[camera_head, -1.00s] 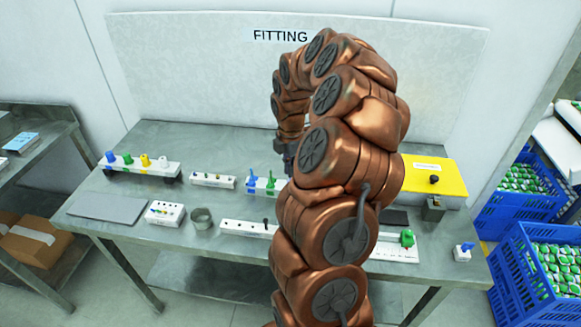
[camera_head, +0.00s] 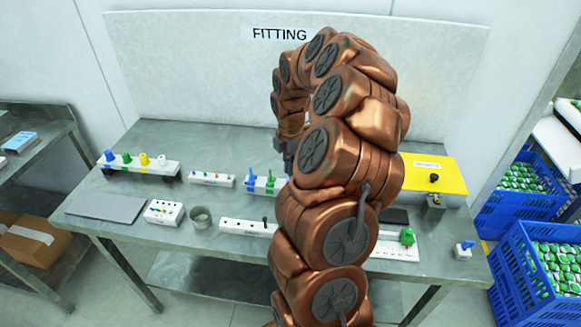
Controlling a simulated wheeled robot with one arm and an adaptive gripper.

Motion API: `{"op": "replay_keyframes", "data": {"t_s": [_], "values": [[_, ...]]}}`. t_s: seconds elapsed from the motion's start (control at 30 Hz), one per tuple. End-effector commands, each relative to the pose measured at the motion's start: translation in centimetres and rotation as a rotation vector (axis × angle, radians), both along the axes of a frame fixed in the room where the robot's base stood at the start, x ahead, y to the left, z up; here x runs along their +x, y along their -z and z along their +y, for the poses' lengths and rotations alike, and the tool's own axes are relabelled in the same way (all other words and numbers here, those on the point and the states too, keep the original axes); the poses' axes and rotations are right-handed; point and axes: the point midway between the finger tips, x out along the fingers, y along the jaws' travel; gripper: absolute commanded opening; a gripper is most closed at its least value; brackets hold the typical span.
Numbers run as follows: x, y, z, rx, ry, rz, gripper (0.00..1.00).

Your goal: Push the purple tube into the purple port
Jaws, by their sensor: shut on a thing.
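My gripper (camera_head: 288,150) shows only in part, as a dark piece at the left edge of my copper arm, above the back middle of the table. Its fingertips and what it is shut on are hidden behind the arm. I cannot make out a purple tube or a purple port in this view. A white block with blue and green upright pieces (camera_head: 262,185) stands just left of and below the gripper, its right end partly covered by my arm.
The grey table (camera_head: 130,190) holds a white rack with coloured fittings (camera_head: 140,165), small white blocks (camera_head: 212,179), a grey cup (camera_head: 201,218), a flat grey plate (camera_head: 105,208) and a yellow-topped box (camera_head: 440,172). Blue crates (camera_head: 530,275) stand at right. My arm hides the table's middle.

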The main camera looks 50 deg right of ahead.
Motion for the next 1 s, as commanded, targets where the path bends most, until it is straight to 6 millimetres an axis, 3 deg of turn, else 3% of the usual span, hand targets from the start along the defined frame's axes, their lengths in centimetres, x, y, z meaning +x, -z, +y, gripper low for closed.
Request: {"op": "replay_keyframes", "data": {"t_s": [1.0], "values": [[0.02,0.71,0.01,0.000,0.000,0.000,0.00]]}}
